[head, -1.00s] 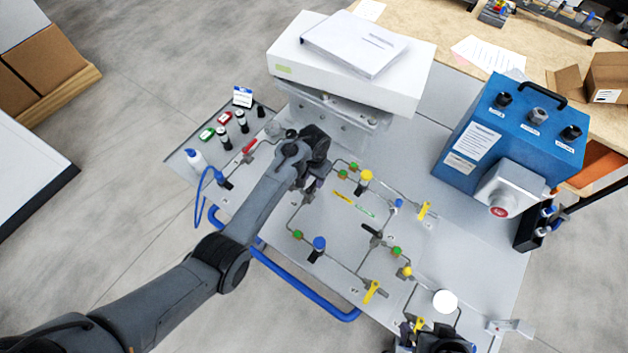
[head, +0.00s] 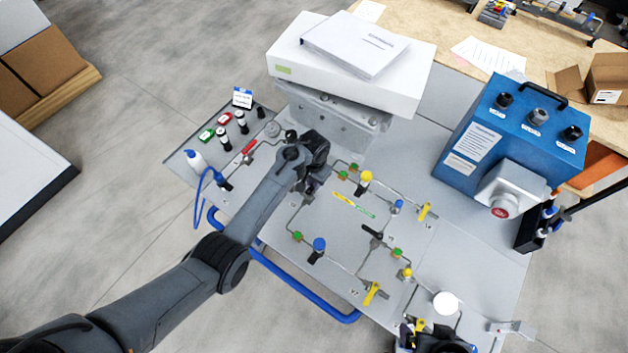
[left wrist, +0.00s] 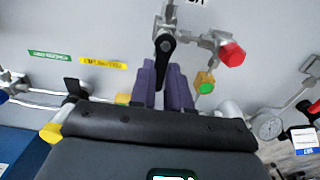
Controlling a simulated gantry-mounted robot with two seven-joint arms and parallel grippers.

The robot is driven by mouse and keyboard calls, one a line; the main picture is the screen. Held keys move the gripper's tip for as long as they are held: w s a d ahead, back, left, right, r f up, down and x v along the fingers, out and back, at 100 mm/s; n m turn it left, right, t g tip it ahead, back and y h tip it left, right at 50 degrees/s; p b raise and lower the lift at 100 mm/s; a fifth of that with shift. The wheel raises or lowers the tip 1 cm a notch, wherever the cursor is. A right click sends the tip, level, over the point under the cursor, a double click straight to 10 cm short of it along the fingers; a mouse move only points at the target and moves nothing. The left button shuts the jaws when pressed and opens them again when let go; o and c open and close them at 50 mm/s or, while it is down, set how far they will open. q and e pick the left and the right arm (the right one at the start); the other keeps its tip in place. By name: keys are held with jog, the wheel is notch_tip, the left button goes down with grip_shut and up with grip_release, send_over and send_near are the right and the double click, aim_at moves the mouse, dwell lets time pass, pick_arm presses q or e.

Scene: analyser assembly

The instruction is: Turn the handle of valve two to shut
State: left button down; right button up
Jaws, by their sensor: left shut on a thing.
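My left gripper (head: 318,178) reaches over the left part of the grey valve panel (head: 285,240). In the left wrist view its two purple fingers (left wrist: 166,84) are shut on a black valve handle (left wrist: 165,46). The handle runs down from a metal valve body and its lower end lies between the fingers. In the head view my gripper hides this handle. The label above the valve is cut off, so I cannot read its number. My right gripper (head: 432,340) shows only partly at the bottom edge, and its jaws cannot be made out.
Thin pipes, yellow handles (head: 372,292), a black handle (head: 372,235) and a blue knob (head: 319,244) stand to the right. A red handle (head: 249,146) and a gauge (head: 272,129) are at the left. A white box (head: 310,65) and blue unit (head: 475,140) stand behind.

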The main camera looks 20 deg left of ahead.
pick_arm(q)
jog(key=shift+d+r+m+p, duration=0.15)
jog(key=shift+m+p, duration=0.55)
jog(key=shift+s+d+m+p, duration=0.1)
jog(key=shift+d+m+p, duration=0.05)
jog(key=shift+m+p, duration=0.4)
jog(key=shift+s+d+m+p, duration=0.1)
jog(key=shift+m+p, duration=0.25)
jog(key=shift+m, duration=0.3)
jog(key=m, duration=0.1)
jog(key=m+p, duration=0.1)
jog(key=m, duration=0.1)
jog(key=m+p, duration=0.1)
jog(key=shift+s+d+m, duration=0.3)
jog(key=shift+s+d, duration=0.1)
jog(key=m, duration=0.3)
jog(key=s+m+p, duration=0.1)
jog(key=shift+d+m, duration=0.25)
jog(key=shift+m, duration=0.05)
jog(key=m, duration=0.1)
jog(key=s+m, duration=0.1)
jog(key=m, duration=0.1)
jog(key=shift+s+m+p, duration=0.15)
jog(key=shift+m+p, duration=0.15)
jog(key=shift+m, duration=0.6)
